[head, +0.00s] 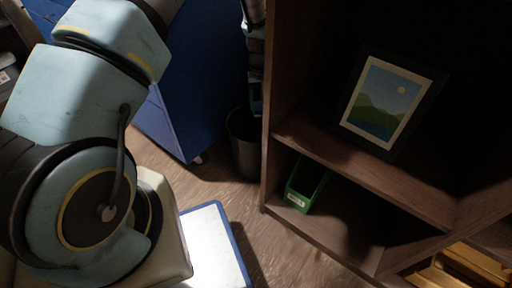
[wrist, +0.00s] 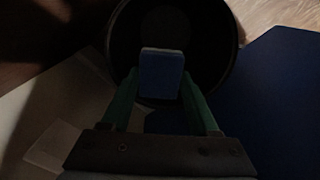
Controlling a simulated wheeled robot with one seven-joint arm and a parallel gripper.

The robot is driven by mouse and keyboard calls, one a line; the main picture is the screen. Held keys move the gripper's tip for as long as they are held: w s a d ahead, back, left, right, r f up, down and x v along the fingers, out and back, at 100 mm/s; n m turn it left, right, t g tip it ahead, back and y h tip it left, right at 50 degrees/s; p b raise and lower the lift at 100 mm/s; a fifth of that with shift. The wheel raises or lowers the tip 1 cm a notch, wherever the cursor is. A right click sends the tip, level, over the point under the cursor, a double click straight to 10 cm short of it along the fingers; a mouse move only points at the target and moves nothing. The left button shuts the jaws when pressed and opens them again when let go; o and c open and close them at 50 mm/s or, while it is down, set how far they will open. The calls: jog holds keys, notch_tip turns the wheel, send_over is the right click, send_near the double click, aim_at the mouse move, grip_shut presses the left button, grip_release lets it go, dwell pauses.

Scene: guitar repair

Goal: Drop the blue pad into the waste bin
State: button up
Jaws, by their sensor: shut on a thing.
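In the wrist view, my gripper (wrist: 160,95) is shut on the blue pad (wrist: 160,77), which sits between the green fingertips. The round dark opening of the waste bin (wrist: 214,28) lies beyond the pad, and the pad appears in front of it in that view. How far the pad is above or inside the rim cannot be told. In the head view the waste bin (head: 243,150) stands on the floor between the blue cabinet and the shelf.
A blue cabinet (head: 195,90) stands left of the bin. A dark wooden shelf (head: 281,95) stands right of it, with a green box (head: 306,185) and a framed landscape picture (head: 380,105). A blue-edged white panel (head: 215,245) is in front. Wooden floor is clear near the bin.

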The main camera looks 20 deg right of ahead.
jog(key=shift+f+b, duration=1.7)
jog(key=shift+f, duration=0.6)
jog(key=o, duration=1.4)
notch_tip(320, 180, up, 11)
jog(key=p, duration=0.3)
jog(key=shift+a+f, duration=0.1)
